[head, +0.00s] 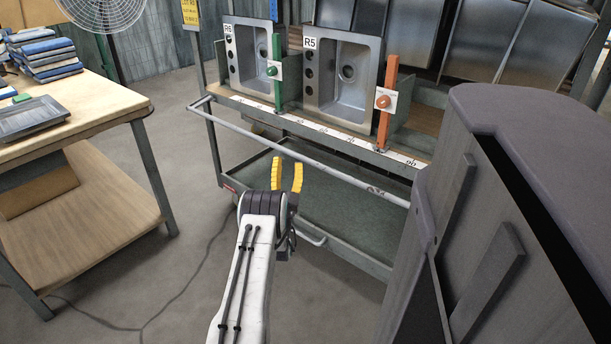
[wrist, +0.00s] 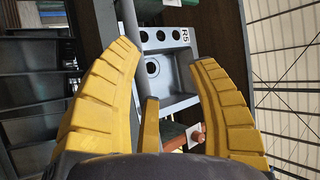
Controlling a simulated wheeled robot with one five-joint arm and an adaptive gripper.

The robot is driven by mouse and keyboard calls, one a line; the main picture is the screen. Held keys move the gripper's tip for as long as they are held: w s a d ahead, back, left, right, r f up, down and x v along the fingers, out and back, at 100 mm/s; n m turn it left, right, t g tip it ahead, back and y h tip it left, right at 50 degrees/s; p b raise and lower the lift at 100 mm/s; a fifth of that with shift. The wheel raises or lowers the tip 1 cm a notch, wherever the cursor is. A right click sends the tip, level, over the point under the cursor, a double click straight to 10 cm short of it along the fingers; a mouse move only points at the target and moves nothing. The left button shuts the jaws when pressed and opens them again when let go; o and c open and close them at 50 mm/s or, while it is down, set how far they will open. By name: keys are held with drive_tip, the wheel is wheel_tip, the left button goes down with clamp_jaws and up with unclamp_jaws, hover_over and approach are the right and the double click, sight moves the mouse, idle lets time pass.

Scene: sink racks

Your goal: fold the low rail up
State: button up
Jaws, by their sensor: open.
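A long thin grey rail (head: 250,129) runs across the front of the sink rack, below the shelf with the white numbered strip. It slopes down to the right in the head view and passes behind the grey cabinet edge. My gripper (head: 288,164) has yellow fingers, which are apart and empty. In the head view the fingertips stand just below the rail's middle part; I cannot tell whether they touch it. In the wrist view the open fingers (wrist: 164,56) frame sink R5 (wrist: 168,75).
Sinks R6 (head: 250,55) and R5 (head: 343,72) stand on the rack, with a green post (head: 277,80) and an orange post (head: 387,105). A green lower tray (head: 340,205) lies below. A wooden table (head: 75,120) is at left, a large grey cabinet (head: 530,230) at right.

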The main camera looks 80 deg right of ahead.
sight(306, 160)
drive_tip(key=s+a+f+m+g+h+b, duration=0.1)
drive_tip(key=s+a+f+m+g+b, duration=0.1)
drive_tip(key=s+f, duration=0.3)
drive_tip(key=shift+s+a+r+b+x, duration=0.1)
drive_tip(key=shift+s+r+b+x, duration=0.05)
drive_tip(key=shift+b+x, duration=0.95)
drive_tip(key=shift+s+a+r+b+x, duration=0.1)
drive_tip(key=shift+b+x, duration=0.65)
drive_tip(key=shift+x, duration=0.7)
drive_tip(key=shift+s+a+r+b+x, duration=0.1)
drive_tip(key=shift+s+r+b+x, duration=0.05)
drive_tip(key=shift+b+x, duration=0.95)
drive_tip(key=shift+d+r, duration=0.1)
drive_tip(key=shift+c, duration=0.2)
clamp_jaws()
